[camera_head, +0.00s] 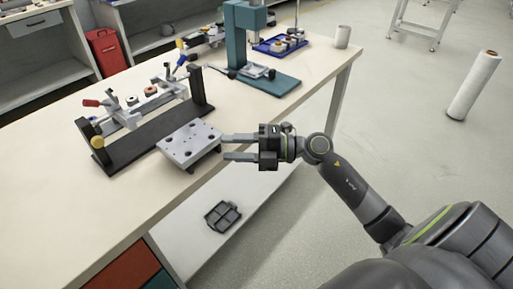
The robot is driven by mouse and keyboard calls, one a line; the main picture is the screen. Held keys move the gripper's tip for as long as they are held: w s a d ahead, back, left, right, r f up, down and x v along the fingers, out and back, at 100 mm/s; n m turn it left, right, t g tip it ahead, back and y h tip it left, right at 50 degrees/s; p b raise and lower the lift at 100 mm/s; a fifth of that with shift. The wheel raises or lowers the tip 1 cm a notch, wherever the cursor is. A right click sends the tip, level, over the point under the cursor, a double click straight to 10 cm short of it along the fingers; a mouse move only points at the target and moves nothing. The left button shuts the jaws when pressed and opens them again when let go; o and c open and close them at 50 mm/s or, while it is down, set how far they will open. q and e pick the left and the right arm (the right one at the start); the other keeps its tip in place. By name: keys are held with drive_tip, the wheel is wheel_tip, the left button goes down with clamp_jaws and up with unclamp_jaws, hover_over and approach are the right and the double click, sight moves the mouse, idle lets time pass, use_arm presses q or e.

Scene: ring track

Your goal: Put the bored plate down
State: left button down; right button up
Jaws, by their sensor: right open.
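The bored plate (190,143) is a light grey metal plate with several dark holes. It lies near the table's front edge, just in front of the black-based fixture, with small dark supports showing under its near side. My right gripper (224,148) is open, its two fingers pointing left at the plate's right side. The fingertips are at or very close to the plate's right edge; I cannot tell whether they touch. My left gripper is not in view.
The fixture (150,129) with clamps stands behind the plate. A teal press (262,82) and a blue tray (279,49) stand farther back. A black tray (222,217) lies on the lower shelf. The front left tabletop (70,215) is clear.

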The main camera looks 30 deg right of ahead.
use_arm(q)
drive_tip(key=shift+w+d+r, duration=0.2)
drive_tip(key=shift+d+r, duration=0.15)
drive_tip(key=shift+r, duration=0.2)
use_arm(e)
drive_tip(key=v, duration=0.5)
drive_tip(key=shift+s+d, duration=0.1)
drive_tip(key=shift+d, duration=0.15)
